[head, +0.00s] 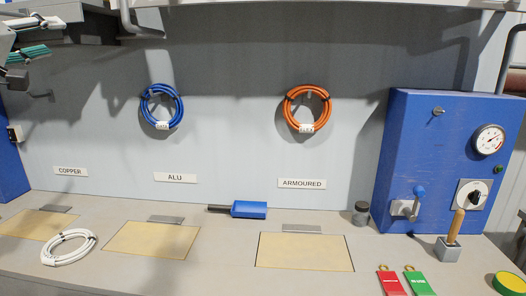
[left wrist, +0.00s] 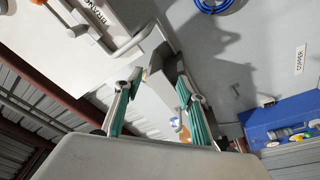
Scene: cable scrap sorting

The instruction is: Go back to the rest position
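My left gripper (head: 50,36) is at the top left of the head view, high above the bench and away from the coils. Its two teal-padded fingers also show in the left wrist view (left wrist: 158,78), spread apart with nothing between them. A white cable coil (head: 49,249) lies on the bench below the COPPER label (head: 71,171). A blue coil (head: 146,106) hangs on the wall above the ALU label (head: 175,178). An orange coil (head: 289,107) hangs above the ARMOURED label (head: 302,183). My right gripper is in neither view.
A blue cabinet (head: 410,150) with a gauge (head: 488,139) stands at the right. A blue-bladed tool (head: 249,209), a dark jar (head: 361,213), a wooden-handled tool in a grey block (head: 448,249) and red (head: 391,283) and green (head: 419,283) tags are on the bench.

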